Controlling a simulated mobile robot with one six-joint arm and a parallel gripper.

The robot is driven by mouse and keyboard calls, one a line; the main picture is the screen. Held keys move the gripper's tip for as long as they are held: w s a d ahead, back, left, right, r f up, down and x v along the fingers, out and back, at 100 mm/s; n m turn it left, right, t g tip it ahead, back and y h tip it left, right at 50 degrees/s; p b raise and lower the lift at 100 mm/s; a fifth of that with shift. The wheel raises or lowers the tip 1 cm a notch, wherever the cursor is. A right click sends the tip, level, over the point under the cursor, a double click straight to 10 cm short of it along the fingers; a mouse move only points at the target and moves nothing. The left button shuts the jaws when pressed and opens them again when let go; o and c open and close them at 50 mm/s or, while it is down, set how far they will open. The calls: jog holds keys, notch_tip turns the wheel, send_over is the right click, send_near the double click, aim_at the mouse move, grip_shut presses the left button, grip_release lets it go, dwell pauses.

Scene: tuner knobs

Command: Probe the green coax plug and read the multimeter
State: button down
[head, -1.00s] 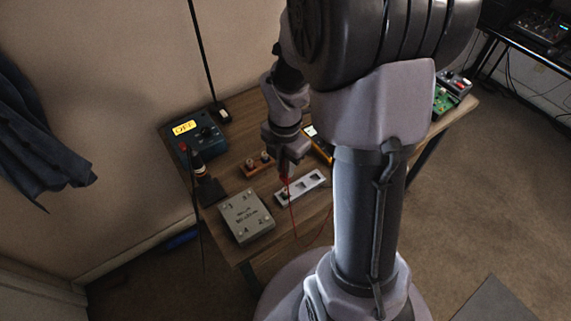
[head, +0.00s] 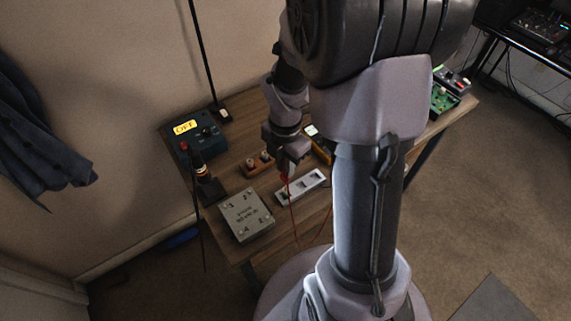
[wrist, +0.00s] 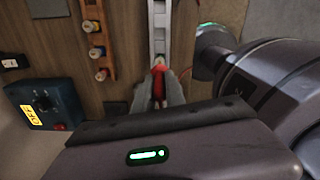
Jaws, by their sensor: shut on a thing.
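My gripper (head: 288,168) is shut on a red probe (wrist: 158,72), which points down over the pale slotted strip (head: 311,184). In the wrist view the probe sits between the fingers, its tip end over the strip (wrist: 158,22). A small green patch, possibly the green coax plug, shows just beyond the probe; I cannot tell whether they touch. The red lead (head: 292,218) hangs below my gripper. The yellow multimeter (head: 321,147) lies behind my gripper, partly hidden by my arm. Its screen is lit but too small to read.
A brown rack with metal connectors (head: 255,169) stands left of my gripper. A grey plate box (head: 247,214) lies at the table's front. A teal box with a yellow OFF display (head: 193,137) and a dark stand with a bottle-like tool (head: 196,163) are at left. A green board (head: 444,99) is far right.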

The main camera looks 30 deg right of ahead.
jog(key=shift+f, duration=0.3)
jog(key=shift+p, duration=0.3)
dwell(1.1)
jog(key=shift+r, duration=0.1)
notch_tip(320, 180, up, 5)
jog(key=p, duration=0.5)
jog(key=shift+d, duration=0.1)
dwell(2.3)
